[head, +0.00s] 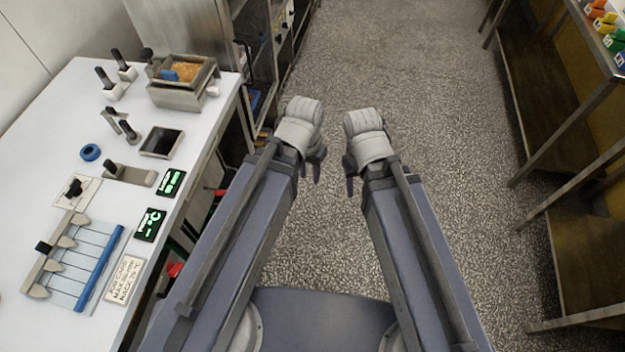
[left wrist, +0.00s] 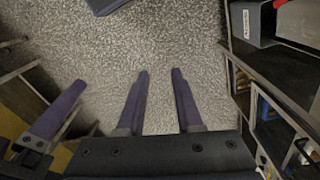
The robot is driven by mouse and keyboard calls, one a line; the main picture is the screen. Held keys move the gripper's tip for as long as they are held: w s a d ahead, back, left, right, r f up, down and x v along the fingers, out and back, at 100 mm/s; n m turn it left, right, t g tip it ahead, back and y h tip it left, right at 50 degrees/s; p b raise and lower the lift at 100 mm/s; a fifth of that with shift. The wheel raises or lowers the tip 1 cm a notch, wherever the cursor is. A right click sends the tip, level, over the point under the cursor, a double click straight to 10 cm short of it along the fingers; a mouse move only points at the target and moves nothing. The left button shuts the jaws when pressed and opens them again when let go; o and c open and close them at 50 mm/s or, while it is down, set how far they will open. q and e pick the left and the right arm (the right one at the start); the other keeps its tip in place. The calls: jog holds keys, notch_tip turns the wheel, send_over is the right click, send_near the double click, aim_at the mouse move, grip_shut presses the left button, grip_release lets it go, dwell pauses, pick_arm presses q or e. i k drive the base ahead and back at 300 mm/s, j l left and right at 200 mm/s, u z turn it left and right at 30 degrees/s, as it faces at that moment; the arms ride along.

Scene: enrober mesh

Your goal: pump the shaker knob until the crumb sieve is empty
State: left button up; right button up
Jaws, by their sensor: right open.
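The crumb sieve (head: 187,70) is a metal box at the far end of the white worktop, with orange-brown crumbs and a blue piece inside. A small pale knob (head: 213,91) sits at its right side; several black-topped handles stand near it, and I cannot tell for certain which is the shaker knob. My left gripper (head: 317,168) hangs over the floor, right of the worktop and away from the sieve. In the left wrist view its two fingers (left wrist: 160,72) are apart with nothing between them. My right gripper (head: 350,178) is beside it, open, also over the floor.
The white worktop (head: 75,130) holds a blue ring (head: 90,152), a square opening (head: 162,142), green-lit displays (head: 150,224) and a slatted tray with a blue bar (head: 100,268). Shelves stand beyond its right edge. A rack (head: 560,130) stands at right. The floor between is clear.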

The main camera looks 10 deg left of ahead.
aim_at(146, 53)
jog(key=u, duration=1.3)
